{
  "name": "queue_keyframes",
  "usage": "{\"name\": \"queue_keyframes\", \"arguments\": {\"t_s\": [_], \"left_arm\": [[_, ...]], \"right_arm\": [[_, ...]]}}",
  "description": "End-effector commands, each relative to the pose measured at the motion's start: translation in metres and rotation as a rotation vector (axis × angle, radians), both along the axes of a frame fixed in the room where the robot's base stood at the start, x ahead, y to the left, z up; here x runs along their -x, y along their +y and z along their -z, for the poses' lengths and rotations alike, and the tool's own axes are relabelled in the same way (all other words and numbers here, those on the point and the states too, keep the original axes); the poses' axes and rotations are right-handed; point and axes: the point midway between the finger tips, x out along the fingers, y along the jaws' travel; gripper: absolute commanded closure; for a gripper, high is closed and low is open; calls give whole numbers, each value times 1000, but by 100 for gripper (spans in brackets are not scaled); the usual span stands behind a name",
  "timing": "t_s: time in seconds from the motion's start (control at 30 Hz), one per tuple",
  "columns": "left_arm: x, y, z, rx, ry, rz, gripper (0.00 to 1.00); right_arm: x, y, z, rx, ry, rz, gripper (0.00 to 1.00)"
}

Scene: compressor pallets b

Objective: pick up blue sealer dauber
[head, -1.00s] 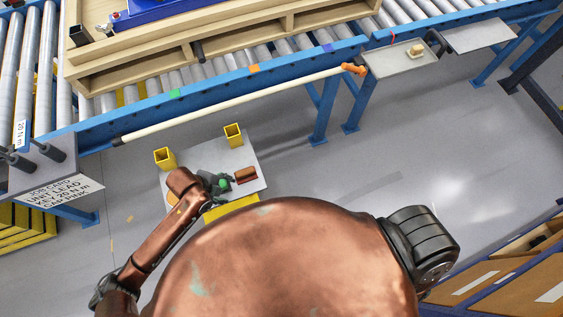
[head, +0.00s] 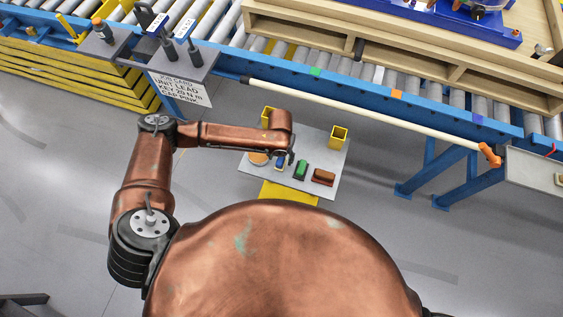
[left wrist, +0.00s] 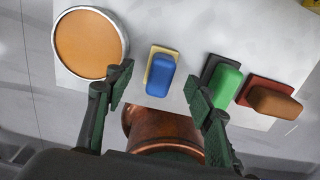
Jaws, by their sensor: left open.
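The blue sealer dauber (left wrist: 159,76) lies on a light grey tray (head: 325,178), with a tan edge beside its blue body. It also shows small in the head view (head: 280,163), close to my left gripper (head: 285,158). In the left wrist view my left gripper (left wrist: 157,88) is open, with one finger on each side of the blue dauber and nothing held. Its right finger is close to the green dauber (left wrist: 227,86); I cannot tell whether they touch. My right gripper is not in view.
A brown dauber (left wrist: 273,101) lies right of the green one. A round orange-topped tin (left wrist: 90,45) stands left of the blue one. A long pale pole (head: 360,115) runs along the conveyor beyond.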

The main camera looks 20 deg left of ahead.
Motion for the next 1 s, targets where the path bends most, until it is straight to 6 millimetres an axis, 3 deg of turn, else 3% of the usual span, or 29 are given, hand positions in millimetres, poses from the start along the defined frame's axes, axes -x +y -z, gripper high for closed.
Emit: {"name": "queue_keyframes", "arguments": {"t_s": [0.2, 0.47, 1.0], "left_arm": [[3, -1, 35, 1, 3, -1, 51], [2, 0, 39, 0, 0, -1, 51], [3, -1, 39, 0, 0, -1, 87]], "right_arm": [[4, 0, 9, 0, 6, 0, 60], [3, 1, 9, 0, 6, 1, 60], [3, 1, 9, 0, 6, 1, 60]]}}
